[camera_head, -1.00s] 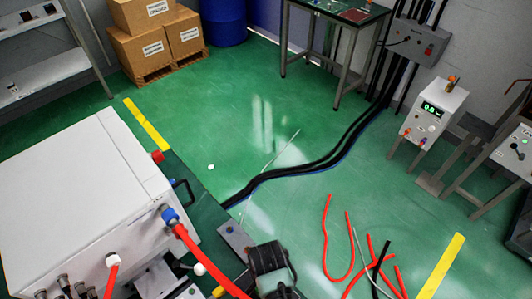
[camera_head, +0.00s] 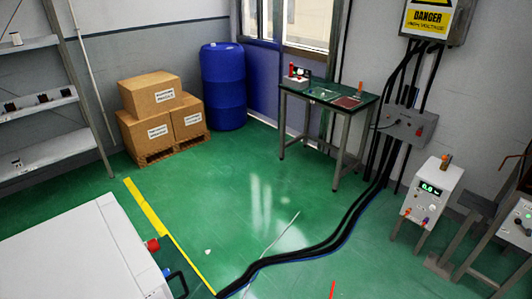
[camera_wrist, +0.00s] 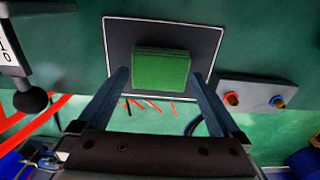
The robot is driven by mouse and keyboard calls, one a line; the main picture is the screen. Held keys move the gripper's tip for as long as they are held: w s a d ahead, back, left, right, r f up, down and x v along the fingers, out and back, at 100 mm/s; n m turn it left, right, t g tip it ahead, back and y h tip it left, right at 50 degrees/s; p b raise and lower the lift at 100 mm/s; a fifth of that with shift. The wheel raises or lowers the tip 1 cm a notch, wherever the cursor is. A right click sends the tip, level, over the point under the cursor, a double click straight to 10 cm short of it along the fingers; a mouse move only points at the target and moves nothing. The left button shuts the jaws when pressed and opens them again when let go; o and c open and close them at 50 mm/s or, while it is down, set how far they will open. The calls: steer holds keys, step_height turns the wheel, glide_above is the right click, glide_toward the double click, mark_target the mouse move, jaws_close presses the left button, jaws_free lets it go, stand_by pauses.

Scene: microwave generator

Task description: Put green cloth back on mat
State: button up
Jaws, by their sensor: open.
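In the wrist view the green cloth (camera_wrist: 161,67) looks like a thick folded rectangle. It appears within the outline of a dark mat (camera_wrist: 121,40) with a thin white border. I cannot tell whether it touches the mat. My gripper (camera_wrist: 160,77) is open, its two dark fingers spread wide, one tip near each side of the cloth. I see no contact between fingers and cloth. In the head view my gripper does not show, and I cannot make out the cloth or mat there.
In the wrist view, a panel with red and blue terminals (camera_wrist: 255,98) is right of the mat, and red cables (camera_wrist: 40,122) run at left. In the head view, a white cabinet (camera_head: 75,255) fills the lower left. Black cables (camera_head: 325,243) cross the green floor.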

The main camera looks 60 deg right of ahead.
step_height(320, 180, up, 12)
steer(key=f, duration=0.1)
steer(key=w+d+r+n+t+h, duration=0.3)
steer(key=w+r+n+t, duration=0.2)
steer(key=w+r, duration=0.75)
steer(key=w+a+r+n+t+h, duration=0.1)
steer(key=w+a+r+n+t, duration=0.25)
steer(key=w+r, duration=0.5)
steer(key=w+a+r+n+t, duration=0.2)
steer(key=w+r+t, duration=0.3)
steer(key=r, duration=0.7)
steer(key=s+a+r+n+t+y, duration=0.1)
steer(key=a+r+n+t, duration=0.3)
steer(key=r, duration=0.7)
steer(key=s+a+r+n+t, duration=0.15)
steer(key=a+r+t, duration=0.35)
steer(key=r, duration=0.7)
steer(key=s+a+r+n+t+y, duration=0.1)
steer(key=s+a+r+n+t, duration=0.1)
steer(key=r, duration=0.4)
steer(key=s+a+r+n+t+y, duration=0.2)
steer(key=s+a+r+t, duration=0.1)
steer(key=s+r, duration=0.3)
steer(key=shift+s+a+r+n, duration=0.4)
steer(key=shift+a, duration=0.45)
